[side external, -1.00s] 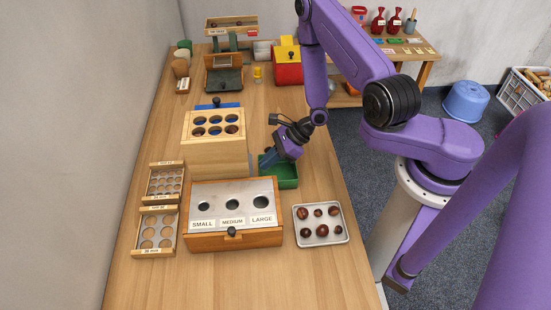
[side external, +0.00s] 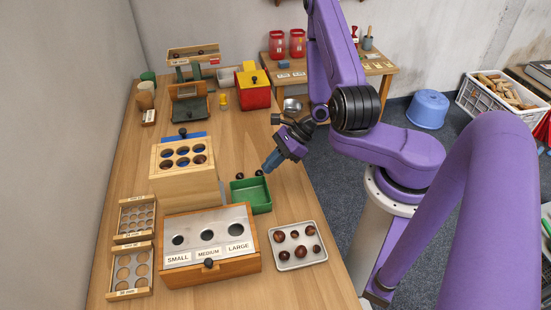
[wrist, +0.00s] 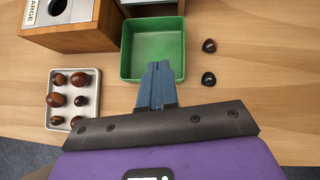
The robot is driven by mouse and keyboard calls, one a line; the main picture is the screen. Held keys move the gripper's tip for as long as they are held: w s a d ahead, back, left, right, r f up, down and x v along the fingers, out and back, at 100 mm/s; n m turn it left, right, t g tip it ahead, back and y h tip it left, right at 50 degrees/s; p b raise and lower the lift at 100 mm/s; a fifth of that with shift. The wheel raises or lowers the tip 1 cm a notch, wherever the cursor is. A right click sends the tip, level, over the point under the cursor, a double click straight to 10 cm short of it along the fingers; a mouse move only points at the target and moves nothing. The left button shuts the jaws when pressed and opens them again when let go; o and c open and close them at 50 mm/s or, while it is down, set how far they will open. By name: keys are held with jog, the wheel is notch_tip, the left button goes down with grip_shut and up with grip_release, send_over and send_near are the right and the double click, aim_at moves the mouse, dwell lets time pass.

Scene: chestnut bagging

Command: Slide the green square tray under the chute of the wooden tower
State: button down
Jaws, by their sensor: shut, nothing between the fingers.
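The green square tray (side external: 262,207) stands on the table just right of the wooden tower (side external: 185,187), which has several round holes in its top. I cannot make out the chute clearly. In the wrist view the tray (wrist: 128,50) looks empty, and its far side lies close against the tower's base (wrist: 150,10). My gripper (side external: 268,169) is shut and empty at the tray's right side. In the wrist view the shut fingertips (wrist: 158,68) overlap the tray's near wall. I cannot tell whether they touch it.
Two chestnuts (wrist: 209,62) lie loose beside the tray. The sorting box (side external: 212,268) marked SMALL, MEDIUM, LARGE stands in front of the tower. A metal tray (side external: 303,264) of chestnuts is at its right. Hole boards (side external: 130,270) lie at left. The table's right edge is near my gripper.

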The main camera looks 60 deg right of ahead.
jog(key=shift+v, duration=1.1)
